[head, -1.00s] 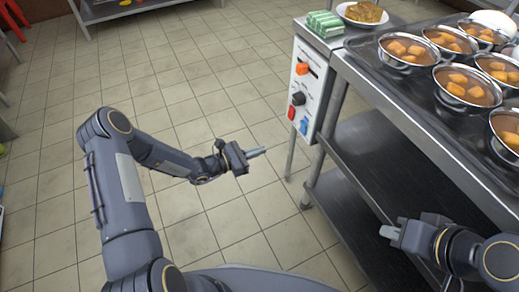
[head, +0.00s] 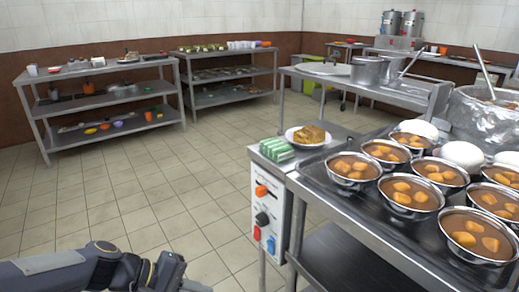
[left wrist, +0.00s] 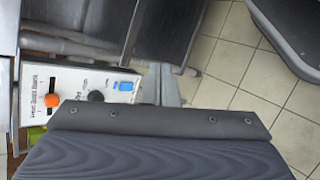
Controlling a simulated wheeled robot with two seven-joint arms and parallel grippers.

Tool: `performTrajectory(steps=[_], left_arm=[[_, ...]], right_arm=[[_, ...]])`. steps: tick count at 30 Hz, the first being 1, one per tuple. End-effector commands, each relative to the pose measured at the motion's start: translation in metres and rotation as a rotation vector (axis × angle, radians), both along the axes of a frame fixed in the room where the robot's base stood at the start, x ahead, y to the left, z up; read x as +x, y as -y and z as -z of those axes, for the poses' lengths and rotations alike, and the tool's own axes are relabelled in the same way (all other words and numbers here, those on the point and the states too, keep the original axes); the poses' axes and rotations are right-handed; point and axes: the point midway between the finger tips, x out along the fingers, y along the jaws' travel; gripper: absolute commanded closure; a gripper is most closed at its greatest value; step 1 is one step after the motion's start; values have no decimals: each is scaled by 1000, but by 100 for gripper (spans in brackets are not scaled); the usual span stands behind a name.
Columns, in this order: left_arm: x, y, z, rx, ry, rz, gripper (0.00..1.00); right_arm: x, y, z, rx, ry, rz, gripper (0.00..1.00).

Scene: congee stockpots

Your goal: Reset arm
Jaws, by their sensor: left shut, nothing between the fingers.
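My left gripper (head: 197,287) shows at the bottom edge of the head view, its arm coming in from the left. It is over open floor, left of the control box and apart from it. In the left wrist view its fingers (left wrist: 166,82) stick out past the dark gripper body and are shut with nothing between them. The control box (head: 262,222), white with an orange, a black, a red and a blue control, is on the counter's end. It also shows in the left wrist view (left wrist: 70,82), partly hidden. My right gripper is out of view.
A steel counter (head: 345,215) at right holds several bowls of orange pieces in brown sauce (head: 411,191), a plate of food (head: 307,135) and green-white packs (head: 276,150). Shelves (head: 105,92) and pots (head: 367,70) stand farther back. The tiled floor (head: 150,190) at left is clear.

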Motion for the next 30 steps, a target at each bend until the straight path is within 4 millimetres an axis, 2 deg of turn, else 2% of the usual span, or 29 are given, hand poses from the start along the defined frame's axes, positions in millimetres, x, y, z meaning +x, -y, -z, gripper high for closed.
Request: performTrajectory(steps=[1,3,6,9,15,21,22,30], left_arm=[[-19,-6,-11,78,73,38,100],[-44,-15,-19,187,160,90,100],[-75,-30,-24,331,273,149,100],[-97,-43,-26,446,360,186,100],[-127,-63,-24,618,489,230,100],[-148,-80,-19,761,594,254,100],[-147,-79,-36,756,588,255,100],[-146,-79,-99,752,581,255,100]], right_arm=[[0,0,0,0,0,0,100],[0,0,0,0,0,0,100],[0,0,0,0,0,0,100],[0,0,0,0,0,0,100],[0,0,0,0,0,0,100],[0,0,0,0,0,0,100],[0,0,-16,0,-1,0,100],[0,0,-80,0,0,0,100]])
